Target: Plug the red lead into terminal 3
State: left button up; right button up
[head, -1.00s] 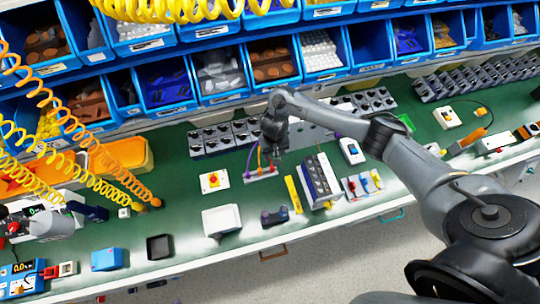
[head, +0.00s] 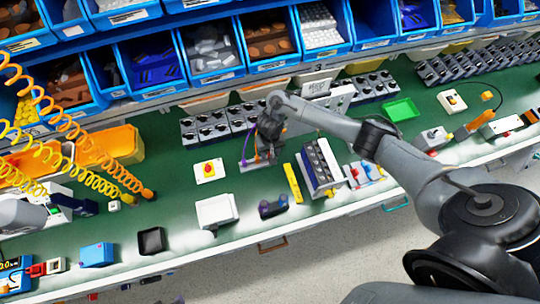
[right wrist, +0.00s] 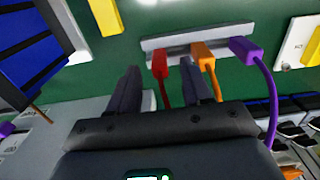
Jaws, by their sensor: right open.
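The red lead (right wrist: 160,72) stands in a pale grey holder (right wrist: 180,40), left of an orange lead (right wrist: 204,58) and a purple lead (right wrist: 250,52) in the right wrist view. My right gripper (right wrist: 160,82) is open, its two dark fingers either side of the red lead, the right finger close to the orange one. In the head view the right gripper (head: 268,150) hangs over the holder (head: 248,167) and hides the red lead. I cannot make out terminal 3 or its number.
A yellow bar (head: 292,183) and a ribbed blue block (head: 320,167) stand right of the holder. A red-button box (head: 209,171) is to its left, a white box (head: 217,211) in front. Rows of knobbed units (head: 215,127) and blue bins (head: 215,52) are behind.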

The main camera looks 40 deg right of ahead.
jog(key=shift+f, duration=0.4)
grip_shut()
jog(key=shift+r, duration=0.15)
